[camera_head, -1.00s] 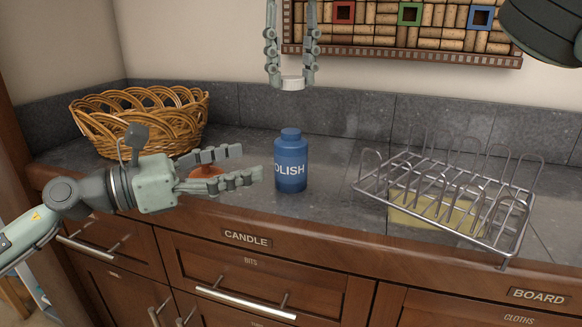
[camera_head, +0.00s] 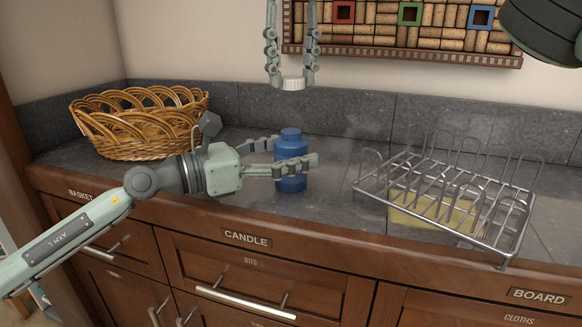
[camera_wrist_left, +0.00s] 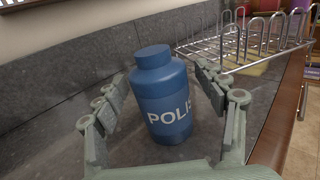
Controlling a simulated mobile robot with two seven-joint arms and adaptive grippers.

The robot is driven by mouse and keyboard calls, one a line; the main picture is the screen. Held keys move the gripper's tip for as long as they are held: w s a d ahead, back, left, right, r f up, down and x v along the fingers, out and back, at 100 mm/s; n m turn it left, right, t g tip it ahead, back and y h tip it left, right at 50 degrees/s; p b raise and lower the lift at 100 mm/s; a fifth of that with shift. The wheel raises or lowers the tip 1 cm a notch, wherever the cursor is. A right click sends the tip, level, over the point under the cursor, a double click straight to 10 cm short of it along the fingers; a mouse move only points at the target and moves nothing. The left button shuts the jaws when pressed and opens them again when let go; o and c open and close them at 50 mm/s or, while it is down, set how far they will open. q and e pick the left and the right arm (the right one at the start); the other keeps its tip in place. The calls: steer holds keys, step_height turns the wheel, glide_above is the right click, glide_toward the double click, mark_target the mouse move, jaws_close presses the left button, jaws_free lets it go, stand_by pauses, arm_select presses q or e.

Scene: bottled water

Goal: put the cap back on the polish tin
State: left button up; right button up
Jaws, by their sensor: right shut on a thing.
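The polish tin (camera_head: 290,141) is a blue bottle-shaped tin standing upright on the counter, its blue top uncovered. In the left wrist view the tin (camera_wrist_left: 160,95) stands between the two fingers. My left gripper (camera_head: 296,152) is open around the tin, with a gap visible on both sides in the left wrist view (camera_wrist_left: 165,110). The near finger hides part of the label in the head view. The white cap (camera_head: 292,84) is held between the fingertips of my right gripper (camera_head: 291,80), in the air above the tin.
A wicker basket (camera_head: 140,122) stands at the back left. A wire rack (camera_head: 450,190) stands to the right, with a yellow thing (camera_head: 436,210) under it. The counter between tin and rack is clear. A cork board (camera_head: 400,30) hangs on the wall.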

arm_select(q)
jaws_close()
arm_select(e)
glide_above(292, 132)
steer(key=shift+f, duration=2.5)
steer(key=shift+f, duration=0.9)
steer(key=shift+f, duration=0.55)
